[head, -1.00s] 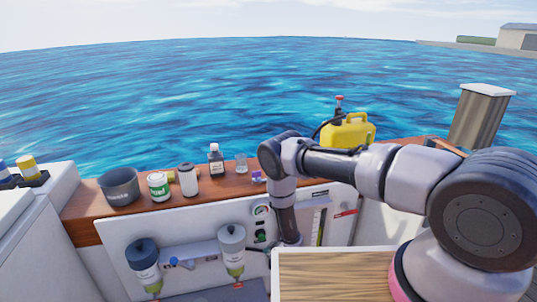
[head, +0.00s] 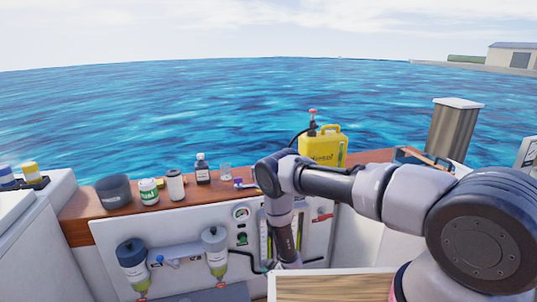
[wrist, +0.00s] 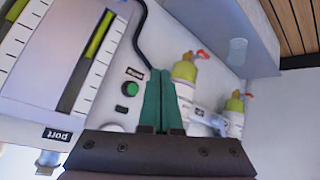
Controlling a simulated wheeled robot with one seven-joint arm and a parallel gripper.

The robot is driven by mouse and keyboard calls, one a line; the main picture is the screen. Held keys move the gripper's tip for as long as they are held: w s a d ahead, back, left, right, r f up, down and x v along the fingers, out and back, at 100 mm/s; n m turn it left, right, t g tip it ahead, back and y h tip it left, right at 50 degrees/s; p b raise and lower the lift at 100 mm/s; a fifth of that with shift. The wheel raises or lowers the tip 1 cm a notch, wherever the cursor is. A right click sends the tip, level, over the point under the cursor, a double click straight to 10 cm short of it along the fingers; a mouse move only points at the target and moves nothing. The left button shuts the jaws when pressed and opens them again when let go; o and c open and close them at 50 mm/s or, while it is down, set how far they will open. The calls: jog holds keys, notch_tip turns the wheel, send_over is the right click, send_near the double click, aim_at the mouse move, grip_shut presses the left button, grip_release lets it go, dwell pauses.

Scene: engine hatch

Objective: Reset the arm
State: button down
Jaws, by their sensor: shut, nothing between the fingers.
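My arm (head: 375,190) reaches across the right half of the head view, its forearm pointing down in front of the white panel (head: 185,225). My gripper is hidden there, behind the wood-topped surface's edge. In the wrist view my gripper (wrist: 160,74) shows two green fingers pressed together with nothing between them. Beyond them are the panel's green button (wrist: 131,89), a sight gauge (wrist: 95,50) and two filter bowls (wrist: 185,75), (wrist: 233,115). I cannot tell how far the fingertips are from the panel.
A yellow diesel can (head: 323,148) stands behind my elbow. A wood-topped surface (head: 330,287) lies below my arm.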

jog(key=w+d+r+m+h, duration=0.1)
jog(key=w+r, duration=0.4)
jog(key=r, duration=0.3)
jog(key=w+r+m, duration=0.2)
jog(key=w+r, duration=0.2)
jog(key=r, duration=0.4)
jog(key=w+d+r+m+h, duration=0.1)
jog(key=w+r, duration=0.4)
jog(key=r, duration=0.3)
jog(key=d+r+m+h, duration=0.15)
jog(key=d+r, duration=0.35)
jog(key=r, duration=0.9)
jog(key=d+r+m, duration=0.3)
jog(key=d+r, duration=0.1)
jog(key=r, duration=1)
jog(key=s+d+r+m, duration=0.2)
jog(key=s+d+r, duration=0.4)
jog(key=r, duration=0.4)
jog(key=s+d+r+m, duration=0.1)
jog(key=s+d+r, duration=0.4)
jog(key=s+r, duration=0.4)
jog(key=s+d+r+m, duration=0.1)
jog(key=s+d+r, duration=0.1)
jog(key=s, duration=1)
jog(key=s+d+r+m, duration=0.2)
jog(key=s+r, duration=0.2)
jog(key=s, duration=0.7)
jog(key=shift+s+r+g, duration=0.3)
jog(key=shift+s, duration=0.05)
